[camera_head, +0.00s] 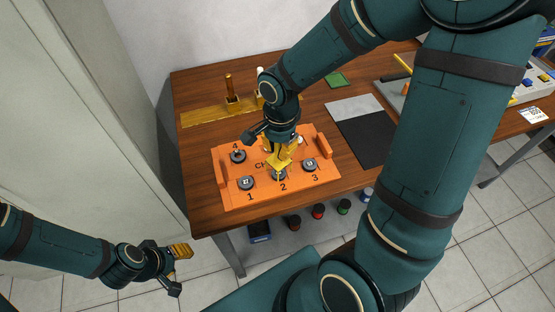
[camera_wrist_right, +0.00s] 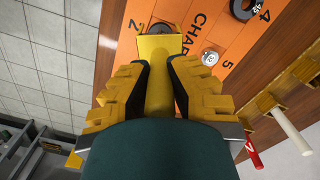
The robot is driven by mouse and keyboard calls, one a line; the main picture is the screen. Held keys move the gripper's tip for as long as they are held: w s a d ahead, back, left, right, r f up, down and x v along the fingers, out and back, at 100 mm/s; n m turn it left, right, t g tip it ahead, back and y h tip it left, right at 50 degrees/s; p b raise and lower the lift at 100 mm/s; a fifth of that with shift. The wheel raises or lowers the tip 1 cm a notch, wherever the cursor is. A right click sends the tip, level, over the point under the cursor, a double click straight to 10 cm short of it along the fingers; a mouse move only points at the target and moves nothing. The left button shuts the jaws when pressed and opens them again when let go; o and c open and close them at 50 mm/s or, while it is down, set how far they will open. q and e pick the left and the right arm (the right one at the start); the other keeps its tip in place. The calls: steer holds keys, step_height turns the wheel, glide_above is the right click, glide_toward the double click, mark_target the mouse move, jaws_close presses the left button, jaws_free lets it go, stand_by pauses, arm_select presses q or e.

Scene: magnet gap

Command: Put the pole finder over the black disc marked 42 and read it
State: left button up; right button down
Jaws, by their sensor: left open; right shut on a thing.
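My right gripper (camera_head: 281,148) is shut on a yellow pole finder (camera_head: 281,166). In the right wrist view the gripper (camera_wrist_right: 158,78) grips the finder's shaft, and its square yellow head (camera_wrist_right: 160,47) is beside or over the black disc at mark 2 (camera_wrist_right: 160,27). In the head view that disc (camera_head: 279,175) is partly hidden by the finder; contact is unclear. I cannot read the disc numbers surely. My left gripper (camera_head: 178,270) is open and empty, away from the table.
The discs lie on an orange board (camera_head: 225,198) with raised handles on a wooden table (camera_head: 200,212). A brass-coloured stand (camera_head: 205,113) with an upright post is behind it. A black and grey mat (camera_head: 365,138) lies to the right. Coloured jars (camera_head: 318,211) sit below the table.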

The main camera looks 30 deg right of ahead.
steer(key=shift+r+p, duration=2.15)
steer(key=shift+r, duration=0.9)
steer(key=shift+s+f, duration=0.1)
